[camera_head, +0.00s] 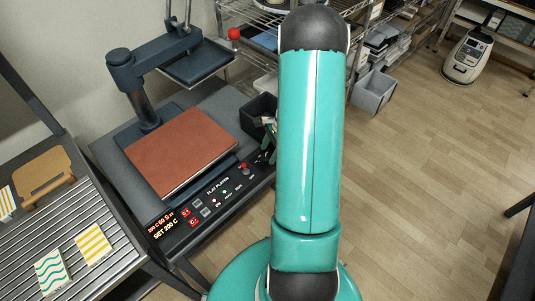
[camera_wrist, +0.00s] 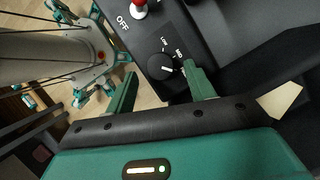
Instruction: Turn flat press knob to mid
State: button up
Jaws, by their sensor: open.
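The flat press (camera_head: 150,185) stands at left in the head view, with a red-brown pad on its platen and a lit control panel at its front. In the wrist view the round black knob (camera_wrist: 161,67) sits on the dark panel, and its white pointer line points right. My gripper (camera_wrist: 160,70) is open, one finger left of the knob and one right, with the knob between the tips. I cannot tell whether they touch it. In the head view my arm hides the knob.
A red-topped switch (camera_wrist: 138,8) marked OFF is beside the knob. A slatted table (camera_head: 75,235) with patterned cards stands at left. A black bin (camera_head: 258,117) is behind the panel and wire shelves are at the back.

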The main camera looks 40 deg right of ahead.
jog(key=shift+x, duration=1)
jog(key=c, duration=1)
jog(key=shift+n, duration=0.3)
jog(key=n+g, duration=0.1)
jog(key=n, duration=0.1)
jog(key=n+g, duration=0.1)
jog(key=n, duration=0.2)
jog(key=shift+w, duration=0.2)
jog(key=n+g, duration=0.1)
jog(key=n, duration=0.3)
jog(key=shift+w+g, duration=0.1)
jog(key=shift+g, duration=0.3)
